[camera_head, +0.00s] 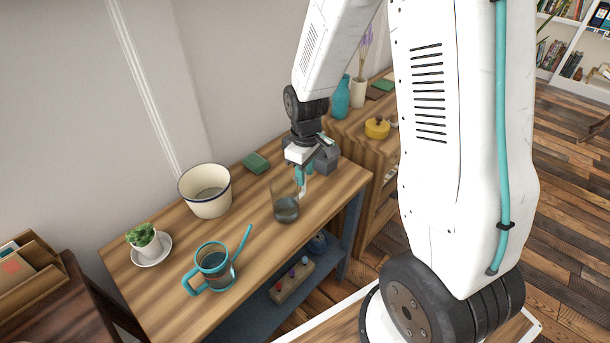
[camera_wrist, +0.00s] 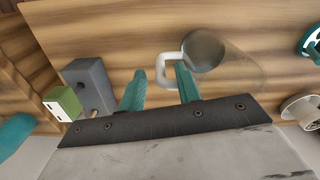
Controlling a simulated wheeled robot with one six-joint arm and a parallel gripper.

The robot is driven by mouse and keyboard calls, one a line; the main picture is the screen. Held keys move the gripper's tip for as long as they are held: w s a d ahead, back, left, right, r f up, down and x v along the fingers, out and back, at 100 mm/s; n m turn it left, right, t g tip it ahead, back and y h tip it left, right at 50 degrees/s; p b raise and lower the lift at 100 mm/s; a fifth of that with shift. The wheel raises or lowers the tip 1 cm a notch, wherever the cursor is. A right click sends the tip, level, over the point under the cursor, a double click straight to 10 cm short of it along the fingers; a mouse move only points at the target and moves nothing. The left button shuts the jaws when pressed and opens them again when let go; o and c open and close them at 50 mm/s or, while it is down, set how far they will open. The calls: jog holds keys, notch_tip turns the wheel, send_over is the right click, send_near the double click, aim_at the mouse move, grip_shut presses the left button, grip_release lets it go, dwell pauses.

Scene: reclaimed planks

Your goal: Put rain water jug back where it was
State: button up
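A clear glass jug (camera_head: 286,207) with a white handle and greyish water stands upright on the wooden bench (camera_head: 330,200), near its right end. In the wrist view the jug (camera_wrist: 205,52) shows with its handle (camera_wrist: 160,68) toward my fingers. My gripper (camera_head: 306,172) is just behind and right of the jug, pointing down. Its two teal fingers (camera_wrist: 160,82) are apart, with the outer bar of the handle between them, nearer the right finger. I cannot tell whether a finger touches the handle.
A teal watering can (camera_head: 213,266), a cream pot (camera_head: 206,190) and a potted succulent on a saucer (camera_head: 152,250) stand to the left.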

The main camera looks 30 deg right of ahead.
notch_tip(320, 180, up, 10)
jog(key=s+a+r+m, duration=0.1)
jog(key=s+r, duration=0.3)
jog(key=s, duration=0.4)
jog(key=s+a+r+m, duration=0.1)
jog(key=s+r+m, duration=0.2)
jog(key=s+r, duration=0.2)
jog(key=s+a+r+m+t, duration=0.1)
jog(key=s+r, duration=0.4)
jog(key=s, duration=0.6)
jog(key=shift+a+r+m, duration=0.15)
jog(key=shift+a+m, duration=0.25)
jog(key=shift+a, duration=0.05)
